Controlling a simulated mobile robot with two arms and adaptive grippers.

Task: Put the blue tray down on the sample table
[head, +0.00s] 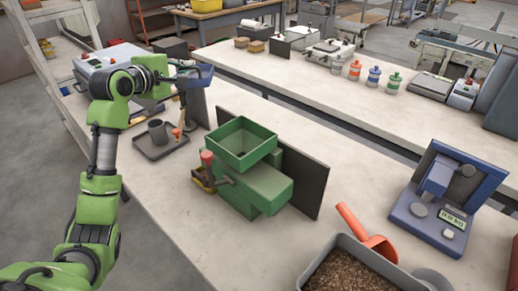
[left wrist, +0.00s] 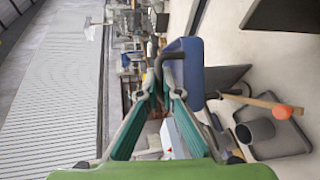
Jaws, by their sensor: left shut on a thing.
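The blue tray (head: 201,76) is in the air above the far left part of the near pale table (head: 163,187). My left gripper (head: 180,67) is shut on it from the left. In the left wrist view, the teal fingers of my left gripper (left wrist: 160,92) close around the dark bent handle at the side of the blue tray (left wrist: 190,62). The tray's inside is mostly hidden. I cannot tell which of the pale tables is the sample table. My right gripper is not in view.
Below the tray, a dark upright panel (head: 197,107) and a grey tray (head: 146,151) with a grey cup (head: 157,132) stand close by. A white-grey device (head: 92,66) is left. A green machine (head: 262,185) stands nearer. Another pale table (head: 325,88) lies behind, partly clear.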

